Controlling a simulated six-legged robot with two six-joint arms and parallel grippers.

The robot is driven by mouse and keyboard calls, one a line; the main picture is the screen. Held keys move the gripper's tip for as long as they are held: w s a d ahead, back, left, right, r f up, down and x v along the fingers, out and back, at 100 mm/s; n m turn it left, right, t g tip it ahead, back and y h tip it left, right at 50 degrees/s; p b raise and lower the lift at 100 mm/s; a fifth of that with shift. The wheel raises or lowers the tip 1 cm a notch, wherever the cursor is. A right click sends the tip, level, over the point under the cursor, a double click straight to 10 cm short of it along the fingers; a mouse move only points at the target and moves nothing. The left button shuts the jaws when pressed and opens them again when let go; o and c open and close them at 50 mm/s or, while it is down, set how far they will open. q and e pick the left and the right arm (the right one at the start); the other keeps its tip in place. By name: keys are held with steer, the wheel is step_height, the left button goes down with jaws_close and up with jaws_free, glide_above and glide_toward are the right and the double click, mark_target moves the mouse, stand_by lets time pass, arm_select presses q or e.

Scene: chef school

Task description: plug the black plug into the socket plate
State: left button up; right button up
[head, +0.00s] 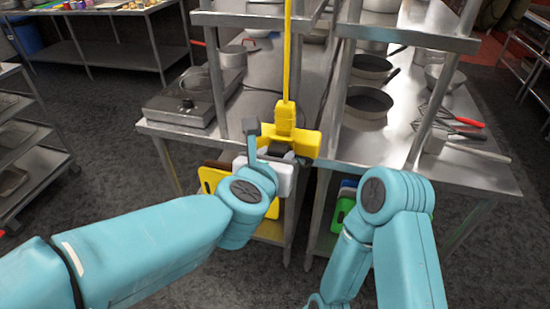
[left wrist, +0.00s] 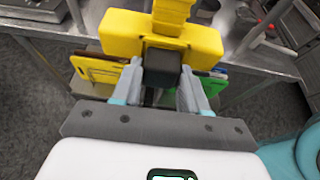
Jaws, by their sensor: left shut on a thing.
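The yellow socket plate (head: 303,141) hangs on a yellow pole or cord at the front edge of the steel table. It also fills the top of the left wrist view (left wrist: 200,40) as a wide yellow block with a stem above. My left gripper (left wrist: 161,76) is shut on the black plug (left wrist: 163,62), a finger on each side. The plug's far end is at the front face of the yellow block. I cannot tell whether it touches or is inserted, as its pins are hidden. My right arm is folded at the right in the head view; its gripper is not visible.
The steel table carries a burner (head: 180,108) at the left and dark pans (head: 368,102) at the right. A red-handled utensil (head: 470,122) lies farther right. Steel uprights (head: 340,80) flank the yellow block. Yellow (head: 212,178) and green (head: 342,210) boards stand below.

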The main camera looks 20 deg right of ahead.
arm_select(q)
steer(key=o, duration=1.2)
